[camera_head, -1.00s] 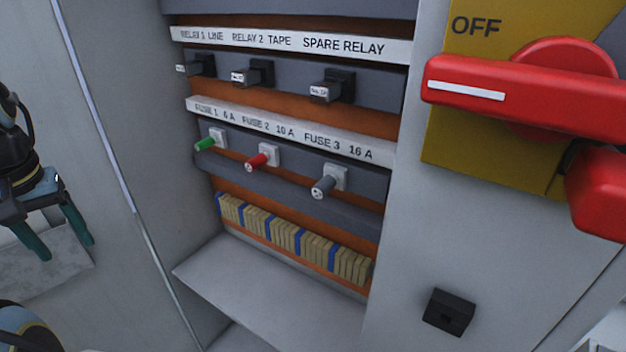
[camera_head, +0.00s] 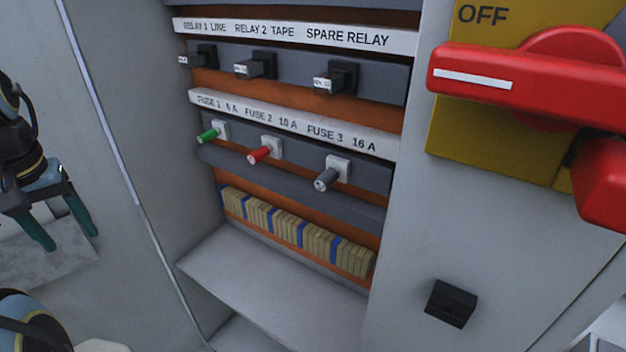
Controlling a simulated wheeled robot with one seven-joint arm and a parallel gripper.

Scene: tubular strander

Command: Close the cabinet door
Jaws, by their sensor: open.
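The cabinet (camera_head: 405,250) stands open, with its relays, fuses and terminal strip exposed. A flat grey panel (camera_head: 105,150) left of the opening looks like the cabinet door, swung out to the left. A pale edge strip (camera_head: 115,150) runs down between it and the interior. My gripper (camera_head: 64,228) is at the left edge of the view, fingers pointing down. Its two teal fingers are apart with nothing between them. It appears in front of the grey panel, left of the opening. I cannot tell whether it touches the panel. The door's outer edge is not visible.
A large red switch handle (camera_head: 540,85) on a yellow plate marked OFF (camera_head: 470,130) sticks out on the right. A small black latch-like block (camera_head: 450,303) sits below it. Green (camera_head: 208,136), red (camera_head: 260,154) and grey (camera_head: 327,179) fuses protrude inside, above a grey shelf (camera_head: 280,285).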

